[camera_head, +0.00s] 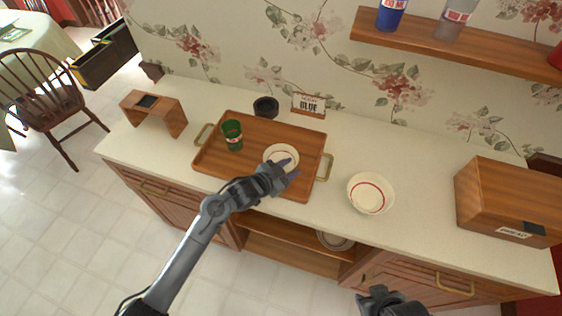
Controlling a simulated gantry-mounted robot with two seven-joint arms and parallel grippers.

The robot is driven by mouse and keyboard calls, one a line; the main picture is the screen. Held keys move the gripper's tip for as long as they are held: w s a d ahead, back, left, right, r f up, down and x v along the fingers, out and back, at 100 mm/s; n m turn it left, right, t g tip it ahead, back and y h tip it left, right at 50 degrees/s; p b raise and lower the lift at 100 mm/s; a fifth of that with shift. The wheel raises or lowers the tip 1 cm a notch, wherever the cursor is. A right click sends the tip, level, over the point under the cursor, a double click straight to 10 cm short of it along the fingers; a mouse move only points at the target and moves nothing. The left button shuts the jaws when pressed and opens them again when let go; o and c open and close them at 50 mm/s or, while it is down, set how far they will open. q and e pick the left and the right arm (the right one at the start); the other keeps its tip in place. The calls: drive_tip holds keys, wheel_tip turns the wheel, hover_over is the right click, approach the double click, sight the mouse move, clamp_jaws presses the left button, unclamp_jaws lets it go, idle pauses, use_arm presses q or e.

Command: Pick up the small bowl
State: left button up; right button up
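The small bowl (279,152) is white with a reddish ring inside. It sits upright on the right part of a wooden tray (215,165) on the counter. My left gripper (289,169) is over the near right side of this bowl and hides part of it. Its two fingertips look apart, with nothing seen between them; whether they touch the rim cannot be told. A larger white bowl (371,194) with a red ring stands on the counter to the right of the tray. My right gripper (372,294) is low in front of the counter, away from both bowls.
A green cup (232,134) stands on the tray. A black bowl (265,107) and a sign (309,103) are behind it. A wooden stand (155,112) is at left, a wooden box (505,198) at right. A shelf (460,52) overhangs the back.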

use_arm(q)
clamp_jaws()
drive_tip(key=shift+r, duration=0.1)
